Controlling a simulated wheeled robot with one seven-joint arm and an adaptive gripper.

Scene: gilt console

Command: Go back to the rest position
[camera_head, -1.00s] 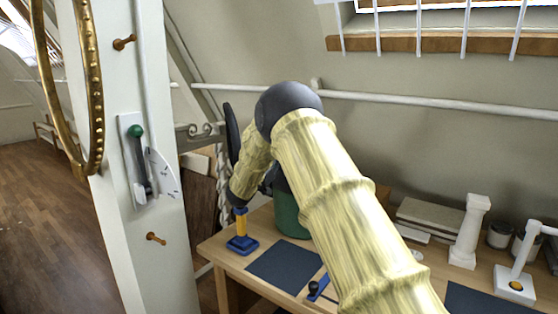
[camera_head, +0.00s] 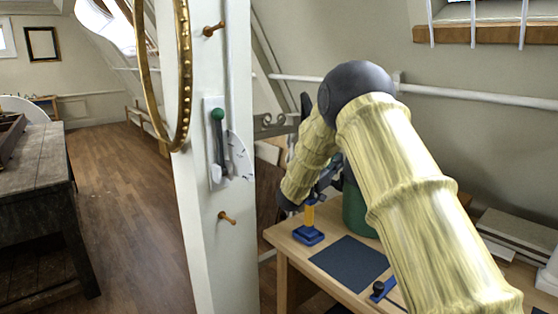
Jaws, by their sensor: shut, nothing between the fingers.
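My arm, in a pale yellow ribbed cover, rises from the lower right to a dark round elbow joint. From there it bends down to the left, ending in a dark wrist part above the left end of the wooden table (camera_head: 284,248). I see nothing carried by the arm.
A blue-and-yellow stand (camera_head: 309,234), a dark mat (camera_head: 348,262) and a green cylinder (camera_head: 357,212) are on the table by my arm. Left stands a white post (camera_head: 235,270) with a green-knobbed lever (camera_head: 218,116), pegs and a gilt ring (camera_head: 184,95). Beyond is open floor (camera_head: 135,200) and a dark workbench (camera_head: 40,165).

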